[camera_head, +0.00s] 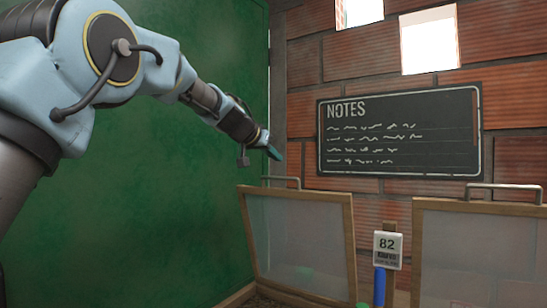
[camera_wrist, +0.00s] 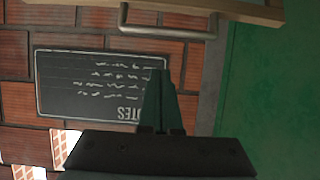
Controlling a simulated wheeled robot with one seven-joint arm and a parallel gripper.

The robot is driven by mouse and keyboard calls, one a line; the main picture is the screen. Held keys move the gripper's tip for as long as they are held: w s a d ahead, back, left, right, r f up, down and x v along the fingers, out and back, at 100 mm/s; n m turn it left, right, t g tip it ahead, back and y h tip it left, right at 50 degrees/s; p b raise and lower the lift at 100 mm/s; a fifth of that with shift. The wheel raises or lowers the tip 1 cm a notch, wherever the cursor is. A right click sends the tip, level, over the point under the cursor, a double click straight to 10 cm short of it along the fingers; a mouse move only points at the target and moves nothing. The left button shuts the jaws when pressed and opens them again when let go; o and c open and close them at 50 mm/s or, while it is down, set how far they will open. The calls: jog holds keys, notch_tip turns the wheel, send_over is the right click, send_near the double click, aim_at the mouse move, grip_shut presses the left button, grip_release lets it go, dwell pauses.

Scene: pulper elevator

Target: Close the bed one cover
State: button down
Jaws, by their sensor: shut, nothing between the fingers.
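Two wood-framed covers with cloudy panels stand raised in the head view, a left cover (camera_head: 346,250) and a right cover (camera_head: 418,250). No label shows which is bed one. The left cover has a metal handle (camera_head: 281,182) on its top edge, and the right cover has a similar handle (camera_head: 503,188). My gripper (camera_head: 274,153) is shut and empty, above the left cover's handle in the picture. In the wrist view, my gripper (camera_wrist: 161,75) points toward a metal handle (camera_wrist: 165,33) on a wooden frame (camera_wrist: 240,10), apart from it in the picture.
A green wall (camera_head: 150,210) fills the left, close to the left cover. A brick wall (camera_head: 300,110) with a notes board (camera_head: 400,132) stands behind. A post with an 82 sign (camera_head: 388,249) and a blue cylinder (camera_head: 379,287) sits between the covers.

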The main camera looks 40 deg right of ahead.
aim_at(280, 177)
jog(key=d+f+p, duration=0.1)
jog(key=d+f, duration=0.1)
jog(key=w+d+f+p, duration=0.1)
jog(key=d+f+p, duration=0.1)
jog(key=shift+w+d, duration=0.2)
jog(key=shift+d, duration=0.2)
jog(key=shift+s+a+f, duration=0.2)
jog(key=shift+a+f, duration=0.35)
jog(key=shift+a, duration=0.2)
